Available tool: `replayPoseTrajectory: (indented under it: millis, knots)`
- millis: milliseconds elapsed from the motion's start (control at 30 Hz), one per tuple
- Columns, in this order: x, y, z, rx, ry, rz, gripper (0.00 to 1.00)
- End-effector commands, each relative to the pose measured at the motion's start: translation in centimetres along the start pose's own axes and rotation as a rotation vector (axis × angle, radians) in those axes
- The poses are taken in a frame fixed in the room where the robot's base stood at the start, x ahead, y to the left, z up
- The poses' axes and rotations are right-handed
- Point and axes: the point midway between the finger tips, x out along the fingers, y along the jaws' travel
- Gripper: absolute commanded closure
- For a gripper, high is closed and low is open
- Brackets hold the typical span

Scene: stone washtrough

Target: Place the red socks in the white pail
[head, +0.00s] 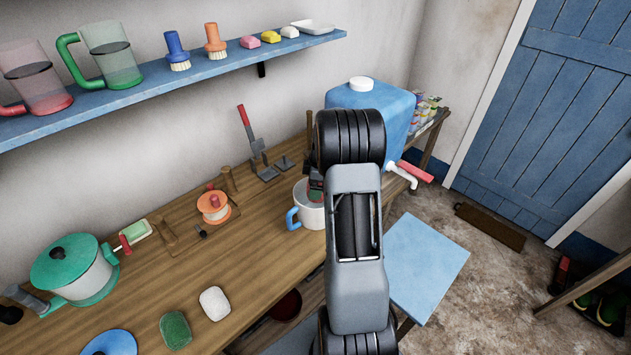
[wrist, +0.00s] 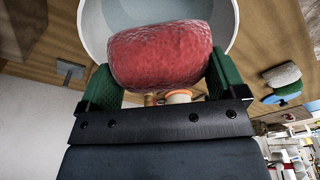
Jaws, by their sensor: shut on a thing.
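The red socks (wrist: 160,50), a rounded red bundle, are held between the green fingers of my gripper (wrist: 162,78) in the wrist view. The gripper is shut on them. The white pail (head: 312,217), with a blue handle on its left, stands on the wooden bench in the head view. Its rim and pale inside (wrist: 92,30) show behind the socks in the wrist view. The socks are at the pail's mouth; I cannot tell how far above or inside the rim they are. In the head view my arm hides most of the gripper and the pail's right side.
A blue water container (head: 375,105) with a tap stands behind the pail. An orange spool (head: 213,205) and a red-handled tool (head: 248,128) are to its left. A green-lidded pot (head: 75,268) and two oval pads lie farther left. A blue stool (head: 425,262) stands right.

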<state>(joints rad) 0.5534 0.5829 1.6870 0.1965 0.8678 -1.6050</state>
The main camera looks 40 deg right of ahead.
Motion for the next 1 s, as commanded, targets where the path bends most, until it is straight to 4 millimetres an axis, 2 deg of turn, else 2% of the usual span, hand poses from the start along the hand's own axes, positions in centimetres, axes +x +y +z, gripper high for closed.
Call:
replayPoseTrajectory:
  millis: [200, 533, 567, 633, 1000]
  knots:
    - [0.72, -0.01, 0.1, 0.0, 0.0, -0.001, 0.34]
    - [0.76, -0.01, 0.11, 0.0, 0.0, 0.0, 0.34]
    - [0.77, -0.01, 0.12, 0.0, 0.0, -0.001, 0.08]
    - [0.77, -0.01, 0.12, 0.0, 0.0, 0.0, 0.02]
    - [0.76, 0.0, 0.12, 0.0, 0.0, 0.0, 0.0]
